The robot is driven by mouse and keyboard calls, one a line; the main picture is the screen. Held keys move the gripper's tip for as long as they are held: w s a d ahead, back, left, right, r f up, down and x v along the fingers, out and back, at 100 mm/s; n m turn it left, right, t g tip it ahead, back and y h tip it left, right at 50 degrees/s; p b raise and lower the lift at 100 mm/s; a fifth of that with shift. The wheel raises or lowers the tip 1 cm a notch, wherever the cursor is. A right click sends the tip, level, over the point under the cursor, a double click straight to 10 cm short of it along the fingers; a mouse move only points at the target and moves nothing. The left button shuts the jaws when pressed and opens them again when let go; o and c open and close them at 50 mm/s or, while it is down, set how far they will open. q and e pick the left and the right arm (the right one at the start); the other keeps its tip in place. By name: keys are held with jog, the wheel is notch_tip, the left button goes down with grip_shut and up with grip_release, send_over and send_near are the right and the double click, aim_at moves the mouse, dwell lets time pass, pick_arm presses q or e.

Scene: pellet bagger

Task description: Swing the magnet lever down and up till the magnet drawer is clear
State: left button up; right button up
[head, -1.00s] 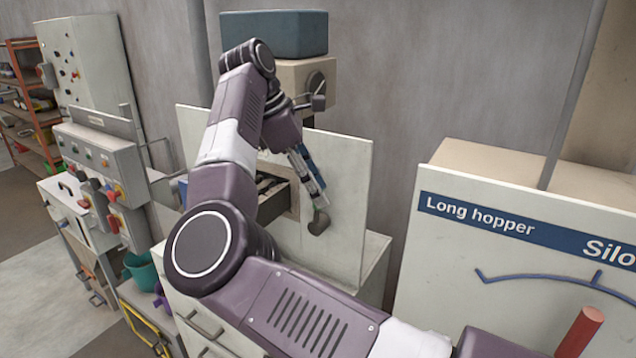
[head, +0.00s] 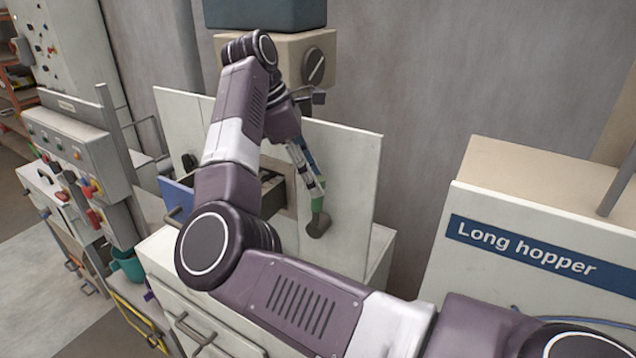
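The pale upright panel (head: 350,180) holds an opening with a drawer (head: 272,197) standing out to the left; dark parts show inside. A blue front (head: 176,196) with a handle shows farther left, and my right arm hides the stretch between. A lever (head: 318,227) with a dark rounded end and a green part sits on the panel's face, right of the opening. My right gripper (head: 316,190) points down at the lever's green part and appears to meet it. Its fingers are too small and overlapped to show whether they grip. My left gripper is not in view.
A control box with coloured buttons (head: 75,150) is at left. The "Long hopper" cabinet (head: 480,210) stands at right, with a gap before it. White drawers (head: 195,320) lie below.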

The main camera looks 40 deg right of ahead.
aim_at(318, 213)
jog(key=shift+x, duration=1.15)
jog(key=shift+w+d+f+p, duration=0.25)
jog(key=shift+d+f+p, duration=0.1)
jog(key=shift+f, duration=0.15)
jog(key=shift+s, duration=0.1)
jog(key=shift+c, duration=1.7)
jog(key=c, duration=0.5)
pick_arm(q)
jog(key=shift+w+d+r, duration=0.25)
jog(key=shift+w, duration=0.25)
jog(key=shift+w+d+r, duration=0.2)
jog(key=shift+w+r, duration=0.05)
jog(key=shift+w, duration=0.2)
pick_arm(e)
grip_shut()
